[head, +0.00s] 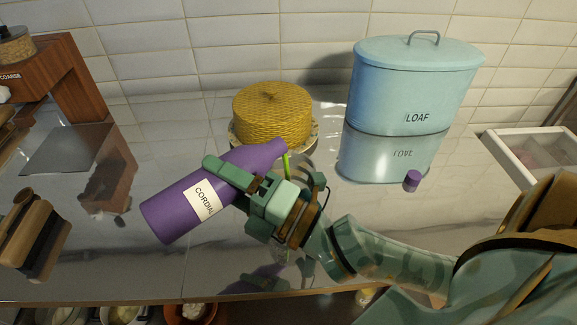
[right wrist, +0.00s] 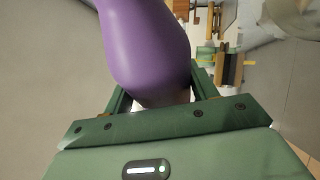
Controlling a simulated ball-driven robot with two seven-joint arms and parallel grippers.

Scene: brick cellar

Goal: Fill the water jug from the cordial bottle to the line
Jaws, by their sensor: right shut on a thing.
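The purple cordial bottle (head: 172,214), with a white label, is tilted well over, its neck up and to the right. It also fills the upper middle of the right wrist view (right wrist: 146,45). My right gripper (head: 238,190) is shut around the bottle's body and holds it above the counter. A thin bright green stream (head: 287,162) runs down from the bottle's mouth. The water jug is mostly hidden behind my gripper and wrist; I cannot tell its level or line. The purple cap (head: 412,181) lies apart on the counter. My left gripper is not in view.
A round yellow woven-looking cake (head: 272,112) stands behind the bottle. A blue bin marked LOAF (head: 408,95) stands at the back right. A white-rimmed tray (head: 498,152) is at far right. Wooden pieces (head: 34,232) lie at left. The glossy counter between is mostly clear.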

